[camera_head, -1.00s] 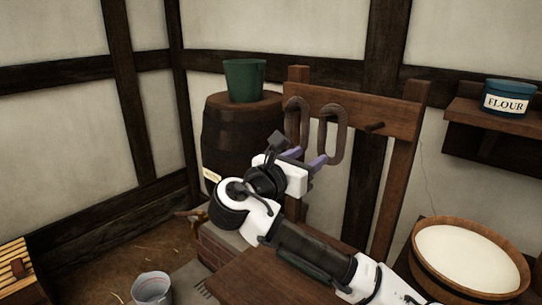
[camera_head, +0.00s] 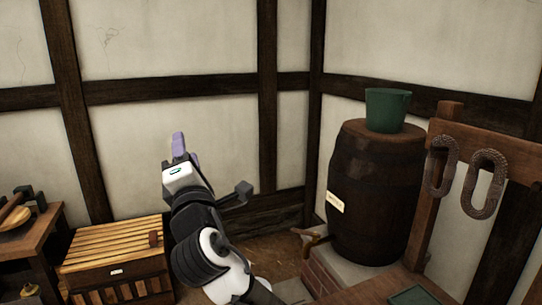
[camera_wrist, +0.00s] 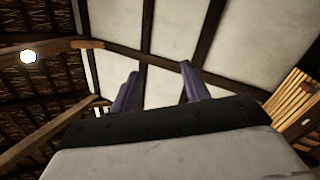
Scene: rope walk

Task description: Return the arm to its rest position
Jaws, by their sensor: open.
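My gripper (camera_head: 179,146) is raised in the middle-left of the head view, its purple fingers pointing up in front of the pale wall. In the wrist view my gripper (camera_wrist: 156,92) shows two purple fingers spread apart with nothing between them. Only the wall and its dark beams show behind the fingers. My arm comes in from the bottom of the head view, bent upward at the wrist. The gripper is apart from every object.
A slatted wooden chest (camera_head: 115,243) stands left of and behind my arm. A dark barrel (camera_head: 372,195) with a green bucket (camera_head: 387,109) on top stands right. Two rope coils (camera_head: 484,184) hang on a wooden rack (camera_head: 507,150). A side table (camera_head: 35,235) stands far left.

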